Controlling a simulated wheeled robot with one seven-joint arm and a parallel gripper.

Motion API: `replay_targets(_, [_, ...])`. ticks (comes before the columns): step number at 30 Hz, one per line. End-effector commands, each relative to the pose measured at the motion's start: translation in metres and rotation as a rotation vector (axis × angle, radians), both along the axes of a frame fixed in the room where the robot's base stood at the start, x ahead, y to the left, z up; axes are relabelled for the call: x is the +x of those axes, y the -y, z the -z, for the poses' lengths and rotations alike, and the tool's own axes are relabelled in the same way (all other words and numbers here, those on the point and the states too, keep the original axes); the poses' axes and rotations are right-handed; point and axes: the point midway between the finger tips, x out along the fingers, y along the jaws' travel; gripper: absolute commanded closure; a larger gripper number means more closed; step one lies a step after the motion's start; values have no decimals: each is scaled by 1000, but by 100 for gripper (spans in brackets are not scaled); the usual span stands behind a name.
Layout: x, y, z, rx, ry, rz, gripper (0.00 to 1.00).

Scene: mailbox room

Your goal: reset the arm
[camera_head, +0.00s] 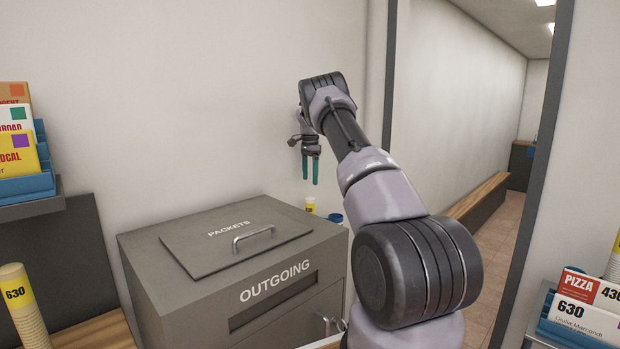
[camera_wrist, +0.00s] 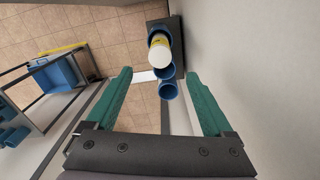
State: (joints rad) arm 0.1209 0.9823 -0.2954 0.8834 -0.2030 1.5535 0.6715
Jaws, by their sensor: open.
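My gripper (camera_head: 310,170) hangs with its green fingers pointing down, behind and above the outgoing box, close to the wall. In the wrist view my gripper (camera_wrist: 160,95) shows its two green fingers spread apart, with nothing held between them. My arm reaches up from the lower right of the head view and bends at the top. Below the fingers, in the wrist view, are blue round holders (camera_wrist: 168,90) in a row, one with a white-topped yellow tube (camera_wrist: 161,52) in it.
The grey outgoing box (camera_head: 200,285) with a closed packets lid (camera_head: 236,236) stands in front of the wall. A shelf with blue trays (camera_head: 25,185) is at left, a card rack (camera_head: 580,325) at lower right. A doorway opens onto a corridor with a bench (camera_head: 480,200).

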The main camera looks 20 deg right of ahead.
Motion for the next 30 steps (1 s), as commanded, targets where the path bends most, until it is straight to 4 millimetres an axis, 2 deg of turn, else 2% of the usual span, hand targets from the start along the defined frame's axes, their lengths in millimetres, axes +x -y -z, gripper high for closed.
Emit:
replay_targets(8, [-1, -1, -3, 1, 3, -2, 14])
replay_targets(11, [-5, -4, -21, 6, 22, -21, 14])
replay_targets(14, [-18, -13, -56, 18, 58, -63, 14])
replay_targets(17, [-40, -28, -100, 33, 108, -128, 14])
replay_targets(21, [-80, -53, -156, 47, 181, -231, 14])
replay_targets(26, [-135, -84, -207, 53, 263, -358, 14])
replay_targets(30, [-190, -112, -241, 47, 335, -474, 14])
